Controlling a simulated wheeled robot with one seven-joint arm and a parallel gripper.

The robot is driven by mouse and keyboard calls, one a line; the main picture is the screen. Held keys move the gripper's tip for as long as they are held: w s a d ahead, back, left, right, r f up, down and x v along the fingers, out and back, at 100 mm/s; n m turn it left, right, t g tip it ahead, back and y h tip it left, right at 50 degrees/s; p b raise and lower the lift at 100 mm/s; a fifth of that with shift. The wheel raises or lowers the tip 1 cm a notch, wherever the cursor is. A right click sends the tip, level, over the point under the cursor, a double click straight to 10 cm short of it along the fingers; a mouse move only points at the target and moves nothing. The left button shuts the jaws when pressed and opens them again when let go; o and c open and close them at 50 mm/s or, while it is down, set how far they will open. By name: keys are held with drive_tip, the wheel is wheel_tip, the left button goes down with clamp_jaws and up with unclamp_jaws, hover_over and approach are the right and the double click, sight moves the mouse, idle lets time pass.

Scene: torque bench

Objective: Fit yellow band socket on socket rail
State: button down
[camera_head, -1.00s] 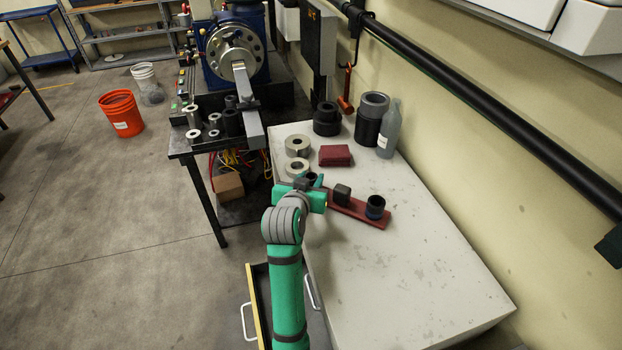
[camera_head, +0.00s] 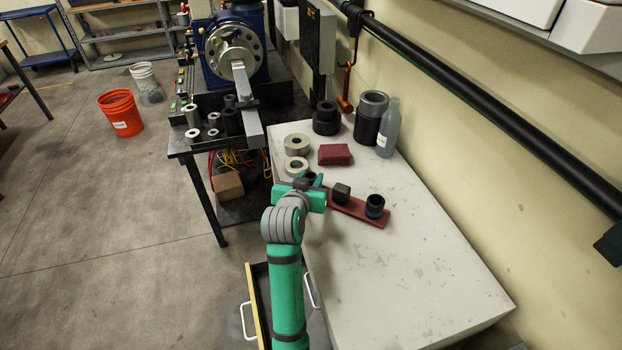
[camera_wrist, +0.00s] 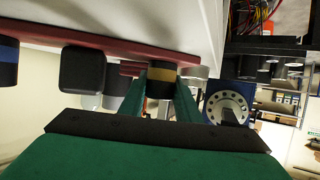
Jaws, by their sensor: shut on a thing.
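The yellow band socket (camera_wrist: 161,78) is dark with a yellow ring and sits between the two green fingers of my gripper (camera_wrist: 163,98) in the wrist view, which is upside down. My gripper (camera_head: 310,184) is shut on it at the left end of the red socket rail (camera_head: 358,209). In the wrist view the socket meets the rail (camera_wrist: 125,50) or is very close to it; whether it is seated I cannot tell. A dark square block (camera_head: 341,193) and a blue-banded socket (camera_head: 375,206) stand on the rail to the right.
Two grey rings (camera_head: 297,145) and a dark red box (camera_head: 335,154) lie behind the rail on the pale bench top (camera_head: 400,260). Dark cylinders (camera_head: 326,118) and a grey bottle (camera_head: 389,130) stand at the back. The bench's front right is clear.

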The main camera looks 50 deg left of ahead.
drive_tip(key=c, duration=1.2)
unclamp_jaws()
drive_tip(key=shift+r, duration=0.1)
drive_tip(key=shift+s, duration=0.1)
drive_tip(key=v, duration=1)
drive_tip(key=shift+s+d, duration=0.15)
drive_tip(key=shift+s, duration=0.1)
drive_tip(key=shift+d, duration=0.1)
